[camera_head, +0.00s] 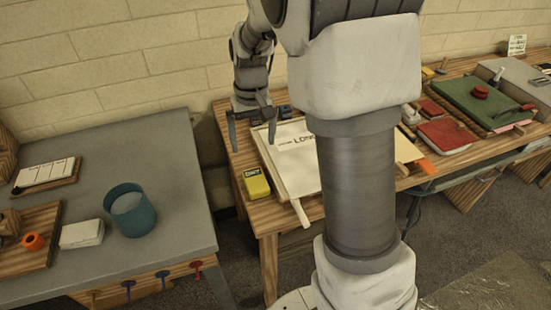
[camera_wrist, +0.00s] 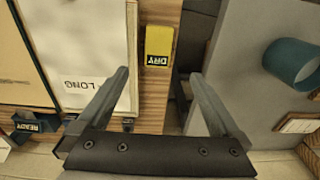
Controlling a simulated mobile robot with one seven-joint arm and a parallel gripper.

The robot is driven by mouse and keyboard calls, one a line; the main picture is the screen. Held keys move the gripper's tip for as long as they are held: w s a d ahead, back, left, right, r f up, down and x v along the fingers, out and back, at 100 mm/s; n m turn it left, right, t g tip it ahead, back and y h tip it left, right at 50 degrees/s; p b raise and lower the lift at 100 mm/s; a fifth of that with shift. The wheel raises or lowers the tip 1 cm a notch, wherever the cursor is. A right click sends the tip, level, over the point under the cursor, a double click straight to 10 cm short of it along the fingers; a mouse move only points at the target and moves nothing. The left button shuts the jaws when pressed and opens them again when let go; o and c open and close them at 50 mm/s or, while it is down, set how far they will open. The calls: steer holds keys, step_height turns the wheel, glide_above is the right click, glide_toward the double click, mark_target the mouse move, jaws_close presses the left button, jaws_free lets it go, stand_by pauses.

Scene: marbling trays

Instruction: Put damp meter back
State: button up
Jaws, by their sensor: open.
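A small yellow block with a label reading DRY, which looks like the damp meter, lies on the wooden table's left edge strip in the head view (camera_head: 256,183). It also shows in the wrist view (camera_wrist: 159,45), just beyond the fingertips. My gripper (camera_head: 252,132) is open and points down above the far left corner of that table. In the wrist view my gripper (camera_wrist: 160,80) has nothing between its fingers, and the yellow block is apart from them.
A white-sheeted board (camera_head: 296,180) marked LONG lies right of the block. A blue READY block (camera_wrist: 38,123) sits near the table's back. A gap separates the grey table (camera_head: 160,165), which holds a teal pot (camera_head: 130,210). My arm hides the middle.

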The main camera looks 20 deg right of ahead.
steer(key=s+r+t, duration=0.2)
steer(key=s+r, duration=0.4)
steer(key=s, duration=0.5)
steer(key=s+r+t, duration=0.3)
steer(key=s+r, duration=0.3)
steer(key=s, duration=0.5)
steer(key=shift+r, duration=0.35)
steer(key=shift+s+d, duration=0.1)
steer(key=shift+d, duration=0.05)
